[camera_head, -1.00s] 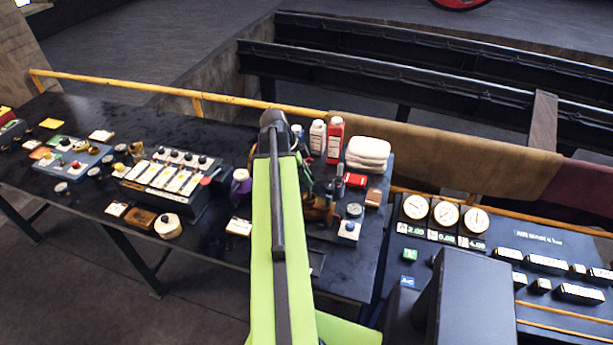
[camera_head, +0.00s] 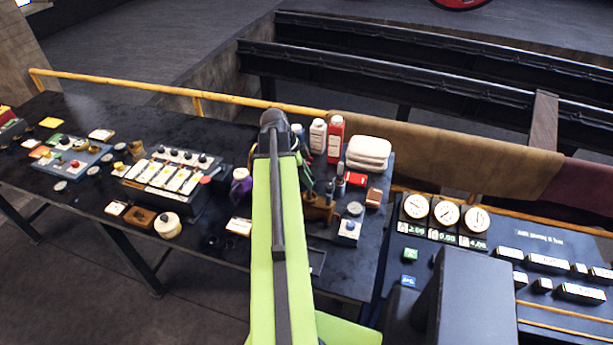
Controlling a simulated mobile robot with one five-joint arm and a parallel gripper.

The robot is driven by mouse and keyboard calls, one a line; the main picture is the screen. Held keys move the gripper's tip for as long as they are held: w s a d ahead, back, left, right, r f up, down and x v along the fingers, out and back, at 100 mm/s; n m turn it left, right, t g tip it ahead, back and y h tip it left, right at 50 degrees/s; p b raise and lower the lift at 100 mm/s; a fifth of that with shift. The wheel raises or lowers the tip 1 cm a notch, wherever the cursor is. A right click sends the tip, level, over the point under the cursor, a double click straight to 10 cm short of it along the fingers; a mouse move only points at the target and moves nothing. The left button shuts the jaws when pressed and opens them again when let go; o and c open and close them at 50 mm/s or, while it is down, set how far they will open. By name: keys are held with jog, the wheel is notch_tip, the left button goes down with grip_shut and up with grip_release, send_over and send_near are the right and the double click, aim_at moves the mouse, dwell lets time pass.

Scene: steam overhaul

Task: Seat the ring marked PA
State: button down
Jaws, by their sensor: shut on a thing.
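My green arm (camera_head: 275,240) reaches forward over the dark bench, and its dark upper joint (camera_head: 276,130) hides what lies beyond. My gripper and whatever it holds are hidden behind the arm. I cannot make out a ring marked PA. Small pale round pieces (camera_head: 60,186) lie on the left part of the bench, too small to read. A dark block with several light label strips and knobs (camera_head: 165,182) stands left of the arm. A blue-grey plate with knobs (camera_head: 72,155) lies farther left.
White and red bottles (camera_head: 335,140), folded white cloths (camera_head: 368,154) and a brown tool holder (camera_head: 318,207) crowd the bench right of the arm. A purple bottle (camera_head: 241,187) stands close left. A gauge panel (camera_head: 440,238) is at right. A yellow rail (camera_head: 150,86) runs behind the bench.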

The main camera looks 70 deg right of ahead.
dwell(0.4)
jog(key=shift+f+b, duration=0.7)
jog(key=shift+f, duration=0.15)
jog(key=shift+f+b, duration=0.55)
jog(key=shift+b, duration=0.15)
jog(key=shift+f, duration=0.1)
jog(key=shift+f+b, duration=0.6)
jog(key=shift+b, duration=0.1)
jog(key=shift+f, duration=0.1)
jog(key=shift+f+b, duration=0.6)
jog(key=shift+b, duration=0.1)
jog(key=shift+f, duration=0.15)
